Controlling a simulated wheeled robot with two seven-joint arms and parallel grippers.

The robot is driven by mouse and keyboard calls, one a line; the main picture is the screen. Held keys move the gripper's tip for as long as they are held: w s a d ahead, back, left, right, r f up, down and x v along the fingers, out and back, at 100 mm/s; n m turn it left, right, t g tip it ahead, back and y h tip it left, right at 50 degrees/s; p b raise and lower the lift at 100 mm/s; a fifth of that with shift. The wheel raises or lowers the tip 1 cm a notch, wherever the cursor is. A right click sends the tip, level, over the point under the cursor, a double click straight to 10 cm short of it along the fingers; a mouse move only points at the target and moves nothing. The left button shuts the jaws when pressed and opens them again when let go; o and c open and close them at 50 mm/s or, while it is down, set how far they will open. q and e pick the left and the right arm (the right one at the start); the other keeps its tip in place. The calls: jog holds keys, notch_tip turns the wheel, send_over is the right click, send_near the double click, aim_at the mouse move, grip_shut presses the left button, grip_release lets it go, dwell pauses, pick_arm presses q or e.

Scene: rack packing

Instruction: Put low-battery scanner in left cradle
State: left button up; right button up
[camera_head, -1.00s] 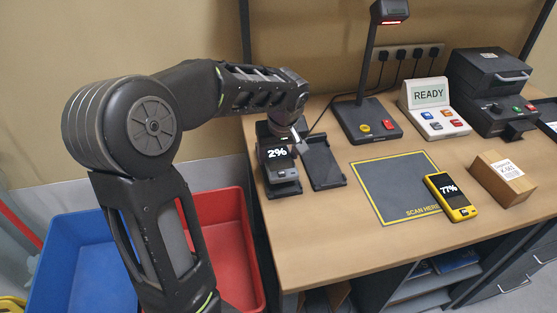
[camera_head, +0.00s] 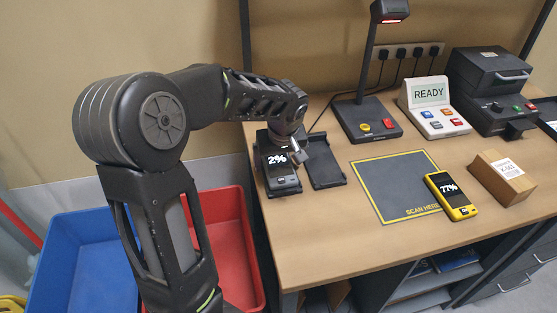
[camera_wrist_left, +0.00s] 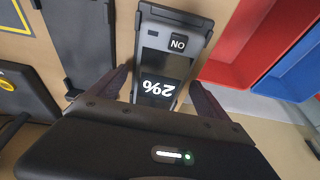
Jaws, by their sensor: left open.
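The dark scanner reading 2% (camera_head: 280,172) lies screen up in the left cradle (camera_head: 262,137) at the table's left end. It also shows in the wrist view (camera_wrist_left: 166,64), with its screen between the fingers. My left gripper (camera_wrist_left: 158,88) is open, one finger on each side of the scanner, with a narrow visible gap at the sides. In the head view my left gripper (camera_head: 295,150) is at the scanner's upper right, and its wrist hides part of the cradle. The right cradle (camera_head: 326,170) beside it is empty. My right gripper is not in view.
A yellow scanner reading 77% (camera_head: 452,197) lies at the corner of the scan mat (camera_head: 390,185). Blue (camera_head: 80,270) and red (camera_head: 225,250) bins stand left of the table.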

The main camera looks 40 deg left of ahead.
pick_arm(q)
jog(key=shift+r, duration=0.1)
jog(key=b+v, duration=0.1)
jog(key=v, duration=1.1)
jog(key=shift+s, duration=0.1)
dwell(0.6)
